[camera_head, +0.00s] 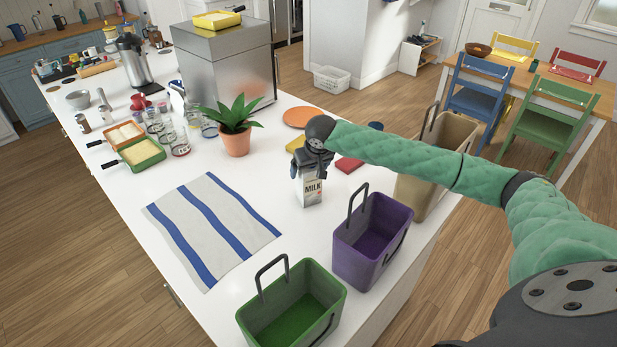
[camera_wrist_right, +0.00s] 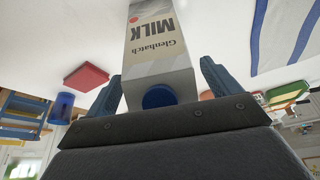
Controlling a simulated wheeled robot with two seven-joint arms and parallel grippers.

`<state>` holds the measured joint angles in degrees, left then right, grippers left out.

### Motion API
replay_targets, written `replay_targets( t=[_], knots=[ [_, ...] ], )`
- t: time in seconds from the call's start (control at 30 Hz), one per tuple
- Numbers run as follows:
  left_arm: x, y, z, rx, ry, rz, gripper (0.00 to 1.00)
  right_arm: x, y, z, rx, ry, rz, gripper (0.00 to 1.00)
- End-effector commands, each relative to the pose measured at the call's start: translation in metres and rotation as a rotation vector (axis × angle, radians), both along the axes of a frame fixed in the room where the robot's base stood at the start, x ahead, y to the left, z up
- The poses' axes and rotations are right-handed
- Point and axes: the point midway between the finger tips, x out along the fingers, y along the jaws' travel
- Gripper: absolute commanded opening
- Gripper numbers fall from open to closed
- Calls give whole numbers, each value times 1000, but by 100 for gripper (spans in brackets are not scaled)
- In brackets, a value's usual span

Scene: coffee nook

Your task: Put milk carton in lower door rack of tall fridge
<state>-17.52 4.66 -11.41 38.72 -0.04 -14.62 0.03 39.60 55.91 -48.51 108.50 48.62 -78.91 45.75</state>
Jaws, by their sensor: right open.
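The milk carton (camera_head: 312,192) stands upright on the white island counter, in front of the potted plant and left of the purple basket. It is grey and white with "MILK" on its face. My right gripper (camera_head: 311,172) is over the top of the carton, pointing down. In the right wrist view the carton (camera_wrist_right: 160,50) and its blue cap lie between the two open fingers (camera_wrist_right: 160,88), with gaps on both sides. My left gripper is not in view.
A purple basket (camera_head: 340,252), a green basket (camera_head: 258,329) and a tan bin (camera_head: 410,203) stand along the counter's right side. A striped towel (camera_head: 193,234) lies flat to the left. A potted plant (camera_head: 236,143) and a red block (camera_head: 349,164) are near the carton.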

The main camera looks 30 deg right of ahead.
Motion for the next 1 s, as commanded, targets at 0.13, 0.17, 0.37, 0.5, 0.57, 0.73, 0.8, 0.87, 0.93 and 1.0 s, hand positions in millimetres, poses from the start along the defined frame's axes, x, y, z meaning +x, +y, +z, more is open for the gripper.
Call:
replay_targets(
  t=[0.13, 0.17, 0.37, 0.5, 0.57, 0.73, 0.8, 0.87, 0.93, 1.0],
  knots=[
    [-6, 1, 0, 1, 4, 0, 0, 1, 0, -4, 0, 0, 0, 89],
    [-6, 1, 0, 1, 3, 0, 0, 2, 0, -4, 0, 0, 0, 89],
    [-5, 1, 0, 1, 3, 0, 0, 1, 0, -4, 0, 0, 0, 83],
    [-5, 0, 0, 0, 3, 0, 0, 1, 0, -4, 0, 0, 0, 56],
    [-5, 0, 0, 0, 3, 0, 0, 1, 0, -4, 0, 0, 0, 44],
    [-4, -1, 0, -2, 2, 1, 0, 1, 0, -4, 1, 0, 0, 11],
    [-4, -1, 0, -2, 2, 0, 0, 1, 0, -4, 1, 0, 0, 0],
    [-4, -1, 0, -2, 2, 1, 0, 2, 0, -2, 1, -2, 0, 0],
    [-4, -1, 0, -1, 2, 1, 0, 2, 0, -2, 1, -2, 0, 0],
    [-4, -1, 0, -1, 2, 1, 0, 2, 0, -2, 1, -2, 0, 0]
  ],
)
